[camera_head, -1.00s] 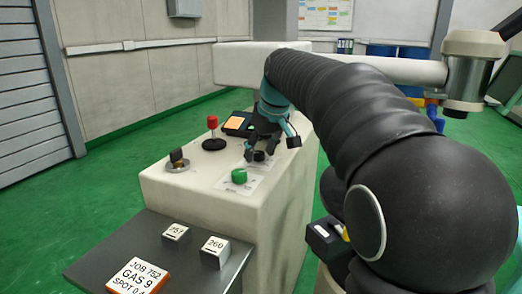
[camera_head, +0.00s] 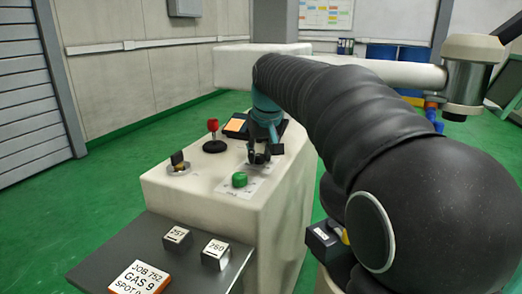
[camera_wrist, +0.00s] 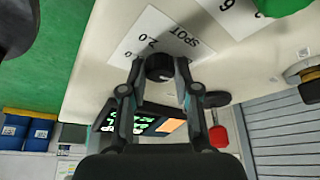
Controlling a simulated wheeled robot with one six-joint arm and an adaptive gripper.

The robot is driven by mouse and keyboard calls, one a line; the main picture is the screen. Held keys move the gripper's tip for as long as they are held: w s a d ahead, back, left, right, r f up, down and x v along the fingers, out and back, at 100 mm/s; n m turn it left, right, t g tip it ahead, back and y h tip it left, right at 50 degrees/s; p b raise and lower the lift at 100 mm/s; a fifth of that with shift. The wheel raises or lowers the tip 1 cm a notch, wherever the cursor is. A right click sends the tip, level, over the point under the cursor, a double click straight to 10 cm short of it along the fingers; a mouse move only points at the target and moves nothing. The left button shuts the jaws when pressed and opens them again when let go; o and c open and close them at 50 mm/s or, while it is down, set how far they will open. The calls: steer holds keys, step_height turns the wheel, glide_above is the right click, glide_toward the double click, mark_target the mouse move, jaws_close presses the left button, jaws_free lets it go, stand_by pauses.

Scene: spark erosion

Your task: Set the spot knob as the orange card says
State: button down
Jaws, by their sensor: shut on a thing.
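The spot knob (camera_wrist: 159,67) is black and round and sits on a white plate (camera_wrist: 150,40) marked "SPOT" and "2.0" in the wrist view. My gripper (camera_wrist: 160,72) is shut on this knob, one finger on each side. In the head view my gripper (camera_head: 259,156) is down at the knob on the cream console (camera_head: 215,205), and its fingers partly hide the knob. The orange-edged card (camera_head: 138,278) lies on the dark shelf and reads "JOB 752, GAS 9, SPOT 0"; the picture's lower edge cuts the last line. The knob's pointer setting is too small to tell.
A green knob (camera_head: 239,179) is close in front of my gripper. A red-topped lever (camera_head: 213,135), a switch (camera_head: 178,163) and a lit display (camera_head: 236,125) are also on the console. Blocks marked 257 (camera_head: 177,237) and 260 (camera_head: 215,252) stand on the shelf (camera_head: 110,252).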

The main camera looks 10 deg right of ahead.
steer(key=m+h, duration=0.1)
steer(key=m, duration=0.1)
steer(key=m+p, duration=0.1)
steer(key=m, duration=0.1)
steer(key=shift+a+h, duration=0.2)
steer(key=shift+h, duration=0.2)
steer(key=shift+m+g+h+p, duration=0.4)
steer(key=shift+m+g+h, duration=0.25)
steer(key=shift+m, duration=1.45)
steer(key=c, duration=0.8)
jaws_free()
steer(key=shift+c, duration=0.2)
steer(key=v, duration=1.2)
steer(key=shift+s+f, duration=0.1)
steer(key=shift+s, duration=0.05)
